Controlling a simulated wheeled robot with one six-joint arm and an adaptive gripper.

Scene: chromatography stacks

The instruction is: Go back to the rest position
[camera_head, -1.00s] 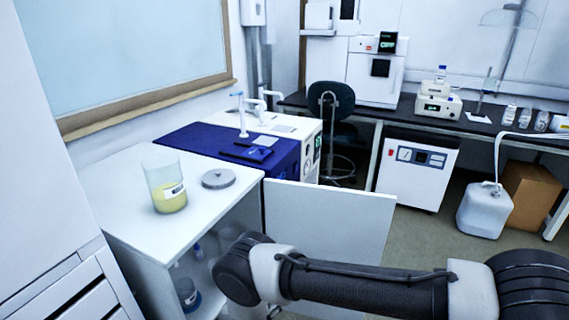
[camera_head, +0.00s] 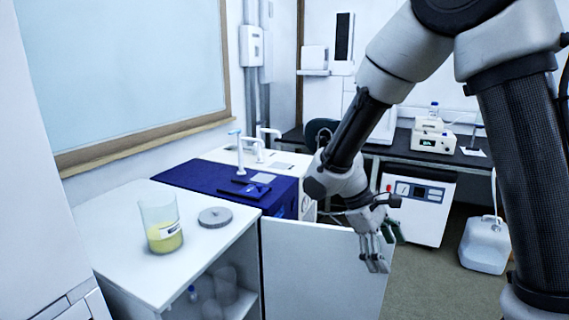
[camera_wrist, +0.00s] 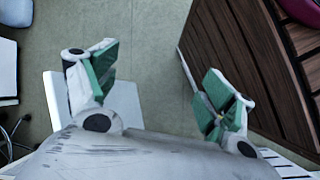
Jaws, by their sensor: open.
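My gripper (camera_head: 378,262) hangs pointing down in the head view, in front of the open white cabinet door (camera_head: 318,275). In the wrist view my gripper (camera_wrist: 160,85) is open, with its green-padded fingers spread wide. Nothing is between the fingers, and grey-green floor (camera_wrist: 150,40) shows beyond them. My arm is raised and bent on the right side of the head view, hiding part of the back bench.
A glass beaker with yellow liquid (camera_head: 163,236) and a grey disc (camera_head: 215,217) stand on the white cabinet top (camera_head: 120,240). Glassware is inside the open cabinet (camera_head: 225,290). A white jug (camera_head: 487,245) stands on the floor. Dark slatted wood (camera_wrist: 255,60) shows in the wrist view.

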